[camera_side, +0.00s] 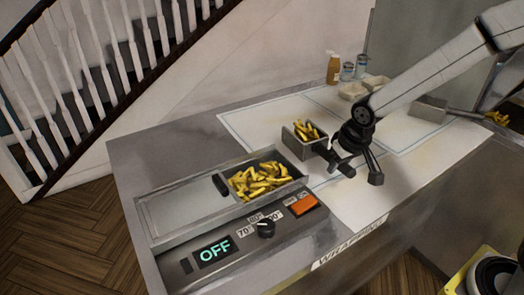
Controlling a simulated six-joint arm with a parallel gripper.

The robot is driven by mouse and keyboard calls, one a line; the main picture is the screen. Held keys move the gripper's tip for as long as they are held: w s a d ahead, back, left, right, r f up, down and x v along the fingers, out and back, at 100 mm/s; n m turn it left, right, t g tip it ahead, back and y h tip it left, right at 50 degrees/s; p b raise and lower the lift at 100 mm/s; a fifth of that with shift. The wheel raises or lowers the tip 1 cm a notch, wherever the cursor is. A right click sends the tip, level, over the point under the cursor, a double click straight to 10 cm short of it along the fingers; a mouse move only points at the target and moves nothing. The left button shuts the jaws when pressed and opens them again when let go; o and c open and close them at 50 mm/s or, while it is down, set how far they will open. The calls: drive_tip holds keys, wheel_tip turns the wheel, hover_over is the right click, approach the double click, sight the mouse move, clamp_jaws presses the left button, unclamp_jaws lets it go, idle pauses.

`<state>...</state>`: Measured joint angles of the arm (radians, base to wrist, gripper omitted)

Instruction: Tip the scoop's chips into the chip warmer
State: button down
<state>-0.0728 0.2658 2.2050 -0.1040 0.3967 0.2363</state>
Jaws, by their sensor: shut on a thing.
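The chip warmer (178,208) is a long metal unit at the left of the counter. Its flat cover lies over the left part, and its open right part holds a heap of yellow chips (262,180). My gripper (352,166) is to the right of the warmer, shut on the scoop (303,148). The scoop is a small grey metal box with several chips standing in it. It looks roughly level, just beyond the warmer's right end. My dark gripper parts hide where the scoop is gripped.
The warmer's front panel shows OFF (214,251), with a black knob (266,228) and an orange switch (303,205). A second metal container (429,108), pale trays (352,90), a sauce bottle (333,69) and shakers stand farther back. Pale wrapping sheets (365,203) cover the right counter.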

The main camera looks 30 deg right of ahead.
wheel_tip(320, 180, up, 9)
drive_tip(key=shift+w+r, duration=0.1)
drive_tip(key=shift+s+a+r+n, duration=0.35)
drive_tip(key=shift+s+r+n, duration=0.1)
drive_tip(key=shift+r+n, duration=0.05)
drive_tip(key=s+a+f+n+y, duration=0.1)
drive_tip(key=s+a+f+n, duration=0.3)
drive_tip(key=f+n, duration=0.1)
drive_tip(key=shift+s+n+y, duration=0.25)
drive_tip(key=shift+n+y, duration=0.15)
drive_tip(key=shift+w+a+g, duration=0.15)
drive_tip(key=shift+g, duration=0.25)
drive_tip(key=w+a+r+g+h, duration=0.4)
drive_tip(key=w+r+g, duration=0.3)
drive_tip(key=r, duration=0.1)
drive_tip(key=shift+r, duration=0.2)
idle(1.1)
